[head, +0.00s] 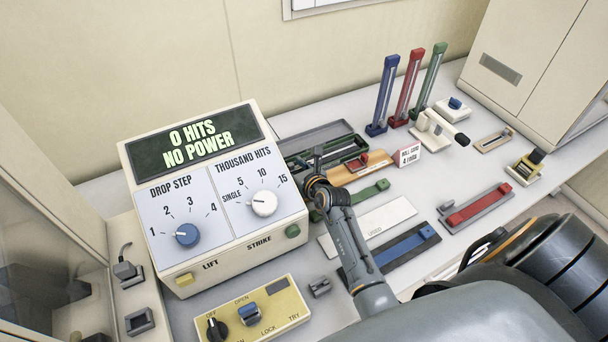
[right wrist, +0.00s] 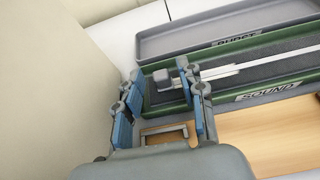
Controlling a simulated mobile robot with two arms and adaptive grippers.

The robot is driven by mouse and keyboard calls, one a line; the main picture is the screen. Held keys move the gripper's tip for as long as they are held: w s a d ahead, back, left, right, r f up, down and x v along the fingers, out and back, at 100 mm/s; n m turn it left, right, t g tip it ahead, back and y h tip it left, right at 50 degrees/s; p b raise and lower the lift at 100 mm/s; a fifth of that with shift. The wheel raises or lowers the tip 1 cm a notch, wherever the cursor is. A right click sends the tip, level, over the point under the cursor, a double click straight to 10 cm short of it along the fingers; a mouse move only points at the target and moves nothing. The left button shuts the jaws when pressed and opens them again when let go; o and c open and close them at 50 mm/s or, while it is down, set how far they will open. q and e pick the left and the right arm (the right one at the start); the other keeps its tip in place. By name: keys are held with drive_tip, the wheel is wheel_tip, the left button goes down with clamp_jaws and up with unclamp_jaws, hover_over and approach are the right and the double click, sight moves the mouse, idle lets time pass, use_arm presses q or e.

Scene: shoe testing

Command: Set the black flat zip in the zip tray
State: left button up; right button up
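The black flat zip shows in the right wrist view as a dark grey end block (right wrist: 162,79) with a pale strip running right from it. It appears to lie inside the green-rimmed tray (right wrist: 265,90) labelled SOUND. My right gripper (right wrist: 162,105) is open, its blue pads on either side of the block with gaps visible; contact is not clear. In the head view my right gripper (head: 313,182) is at the left end of the green tray (head: 345,143), and the arm hides part of that area. My left gripper is not in view.
A grey tray (right wrist: 225,35) lies behind the green one. A wooden tray (head: 340,176) with a red block is in front. The tester box (head: 215,200) stands close at left. Blue (head: 405,245) and red (head: 480,207) flat pieces lie to the right; coloured uprights (head: 405,88) stand behind.

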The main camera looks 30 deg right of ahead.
drive_tip(key=b+v, duration=0.1)
drive_tip(key=v, duration=0.9)
